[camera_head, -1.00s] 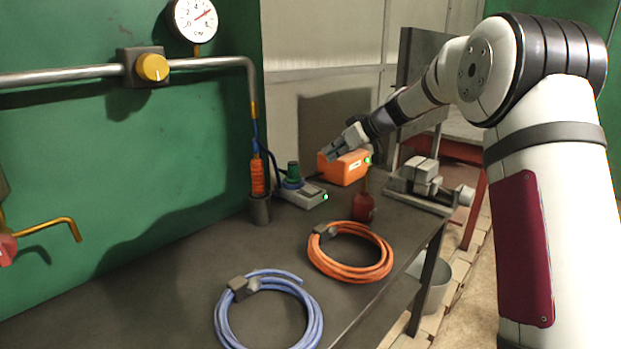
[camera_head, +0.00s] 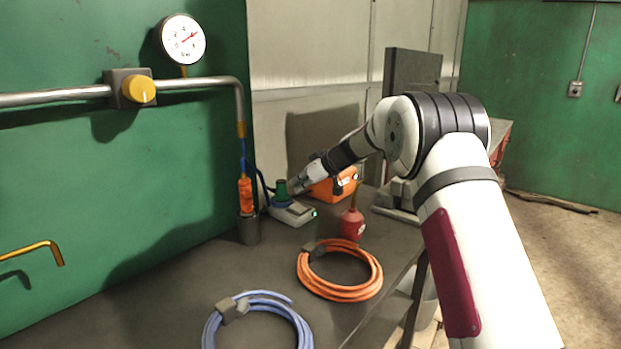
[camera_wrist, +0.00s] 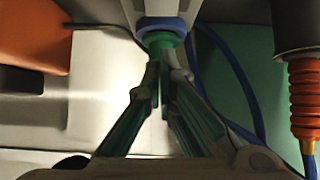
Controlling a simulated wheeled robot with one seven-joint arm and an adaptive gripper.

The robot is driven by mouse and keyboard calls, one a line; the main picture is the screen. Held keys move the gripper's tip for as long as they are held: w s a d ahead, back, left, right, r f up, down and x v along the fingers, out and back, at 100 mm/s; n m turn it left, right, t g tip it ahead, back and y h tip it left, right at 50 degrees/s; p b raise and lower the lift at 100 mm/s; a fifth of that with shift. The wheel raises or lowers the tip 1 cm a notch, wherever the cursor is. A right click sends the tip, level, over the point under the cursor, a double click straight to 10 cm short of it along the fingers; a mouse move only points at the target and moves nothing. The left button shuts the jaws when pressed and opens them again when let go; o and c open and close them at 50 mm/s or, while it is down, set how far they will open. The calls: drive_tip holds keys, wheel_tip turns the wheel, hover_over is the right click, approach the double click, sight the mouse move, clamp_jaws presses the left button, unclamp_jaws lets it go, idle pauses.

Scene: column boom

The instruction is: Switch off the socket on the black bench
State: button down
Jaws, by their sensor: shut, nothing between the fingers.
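The socket on the black bench (camera_head: 185,270) is a light grey block (camera_head: 292,214) with a green upright cylinder (camera_head: 281,187) on a blue collar. A small green light (camera_head: 314,212) shows at its right end. My gripper (camera_head: 295,186) is just right of the green cylinder, above the grey block. In the wrist view, my gripper (camera_wrist: 165,80) is shut and empty, its fingertips close to the green cylinder (camera_wrist: 162,42). I cannot tell whether the fingertips touch the cylinder.
An orange box (camera_head: 335,186) stands behind and right of the socket. A red bottle (camera_head: 352,226) stands in front of it. Orange (camera_head: 340,291) and blue (camera_head: 262,296) hose coils lie nearer. A dark cup (camera_head: 248,232) holding an orange-sleeved cable is left of the socket.

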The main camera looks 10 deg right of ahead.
sight(302, 208)
drive_tip(key=shift+w+a+f, duration=0.1)
drive_tip(key=shift+w+f, duration=0.05)
drive_tip(key=shift+f, duration=0.9)
drive_tip(key=shift+w+a+f, duration=0.1)
drive_tip(key=shift+f, duration=0.9)
drive_tip(key=f+b, duration=0.1)
drive_tip(key=b, duration=0.1)
drive_tip(key=shift+w+b, duration=0.15)
drive_tip(key=shift+b, duration=0.2)
drive_tip(key=shift+r, duration=0.15)
drive_tip(key=shift+s+d+b, duration=0.4)
drive_tip(key=shift+s, duration=0.25)
